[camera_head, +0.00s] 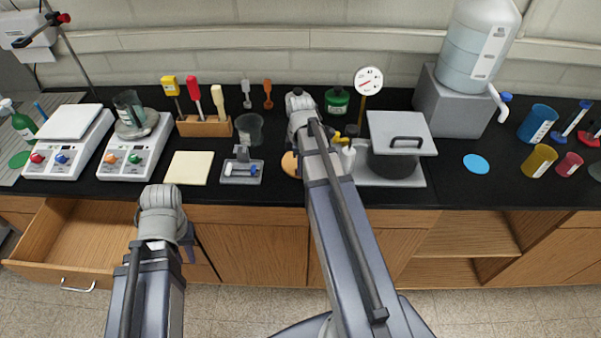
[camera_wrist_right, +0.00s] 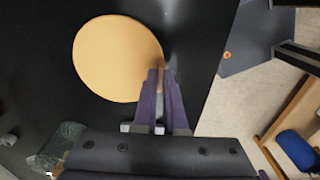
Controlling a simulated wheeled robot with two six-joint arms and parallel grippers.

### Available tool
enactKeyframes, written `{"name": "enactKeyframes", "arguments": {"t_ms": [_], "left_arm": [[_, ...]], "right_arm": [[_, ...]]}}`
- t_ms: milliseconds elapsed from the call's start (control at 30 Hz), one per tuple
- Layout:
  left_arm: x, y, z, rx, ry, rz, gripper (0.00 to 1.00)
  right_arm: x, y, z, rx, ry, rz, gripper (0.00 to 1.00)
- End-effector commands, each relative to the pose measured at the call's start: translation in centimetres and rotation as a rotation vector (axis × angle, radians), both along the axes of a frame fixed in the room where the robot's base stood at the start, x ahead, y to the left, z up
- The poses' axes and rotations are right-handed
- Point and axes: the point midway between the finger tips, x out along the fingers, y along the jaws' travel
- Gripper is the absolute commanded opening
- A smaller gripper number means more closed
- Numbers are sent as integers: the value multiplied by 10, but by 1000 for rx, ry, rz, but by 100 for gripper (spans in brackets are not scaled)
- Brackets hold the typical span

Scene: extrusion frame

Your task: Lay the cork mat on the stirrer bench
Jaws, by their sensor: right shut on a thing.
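The cork mat (camera_wrist_right: 112,58) is a round tan disc in the right wrist view, over the black bench top. My right gripper (camera_wrist_right: 161,72) is shut on its edge. In the head view only the left part of the mat (camera_head: 289,164) shows beside my right arm, which hides the rest and the right gripper. I cannot tell if the mat touches the bench. Two white stirrer units, one with a bare top (camera_head: 72,123) and one with a beaker (camera_head: 137,145), stand at the left of the bench (camera_head: 228,193). My left gripper (camera_head: 188,252) hangs in front of the bench; its jaws are unclear.
An open drawer (camera_head: 85,238) juts out at the left front. A yellow pad (camera_head: 189,168), a small grey device (camera_head: 242,169) and a tool block (camera_head: 205,126) lie left of the mat. A dark pot (camera_head: 393,163) stands right of my arm.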

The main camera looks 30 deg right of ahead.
Motion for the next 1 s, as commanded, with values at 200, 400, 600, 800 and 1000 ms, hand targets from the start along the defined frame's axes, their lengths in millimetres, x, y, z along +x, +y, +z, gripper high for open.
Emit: {"name": "enactKeyframes", "arguments": {"t_ms": [200,400,600,800,1000], "left_arm": [[0,0,-3,0,0,1,24],[0,0,-8,0,0,1,24],[0,0,-7,0,0,1,24],[0,0,-7,0,0,1,24],[0,0,-5,0,0,1,24]], "right_arm": [[0,0,-3,0,0,0,0],[0,0,-8,0,0,0,0],[0,0,-6,0,0,0,28],[0,0,-6,0,0,0,39],[0,0,-5,0,0,0,39]]}}
